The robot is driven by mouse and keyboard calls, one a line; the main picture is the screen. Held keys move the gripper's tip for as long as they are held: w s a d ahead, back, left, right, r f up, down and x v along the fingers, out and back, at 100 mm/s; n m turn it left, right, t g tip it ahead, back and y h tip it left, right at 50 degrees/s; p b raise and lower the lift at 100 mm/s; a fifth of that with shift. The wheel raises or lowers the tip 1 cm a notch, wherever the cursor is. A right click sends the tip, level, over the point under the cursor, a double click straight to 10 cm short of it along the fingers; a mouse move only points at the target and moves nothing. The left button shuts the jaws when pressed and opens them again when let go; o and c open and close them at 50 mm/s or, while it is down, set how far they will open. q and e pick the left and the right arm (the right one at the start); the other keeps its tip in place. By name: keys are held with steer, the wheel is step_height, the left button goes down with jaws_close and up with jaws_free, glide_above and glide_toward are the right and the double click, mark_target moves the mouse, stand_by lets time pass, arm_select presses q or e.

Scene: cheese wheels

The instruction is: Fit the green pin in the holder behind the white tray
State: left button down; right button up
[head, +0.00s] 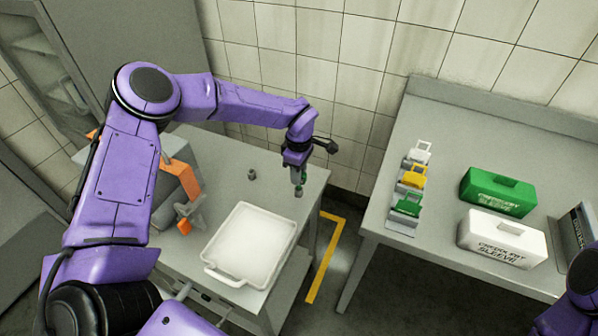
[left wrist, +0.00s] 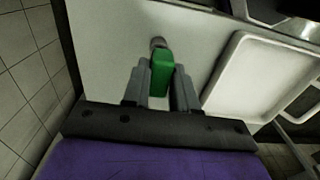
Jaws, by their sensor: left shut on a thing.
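My left gripper (head: 298,168) is shut on the green pin (head: 300,178), which hangs below the fingers near the table's right edge, behind and to the right of the white tray (head: 252,243). In the left wrist view the green pin (left wrist: 161,75) sits between both fingers. A small grey round part (left wrist: 157,42) shows beyond it; I cannot tell whether that is the pin's end or the holder. A small grey piece, apparently the holder (head: 252,174), stands on the table behind the tray, left of the pin and apart from it. My right gripper is out of view.
An orange and grey device (head: 178,185) stands left on the table (head: 222,160). Tiled wall lies behind. Across a floor gap, the right table holds several tagged items (head: 413,178), a green box (head: 497,191) and a white box (head: 502,238).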

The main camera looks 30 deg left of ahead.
arm_select(q)
steer(key=shift+f+b, duration=0.8)
steer(key=shift+f, duration=0.6)
steer(key=c, duration=0.8)
jaws_free()
step_height(320, 180, up, 11)
steer(key=shift+w+f+b, duration=0.15)
steer(key=shift+f+b, duration=0.05)
steer(key=shift+b, duration=0.7)
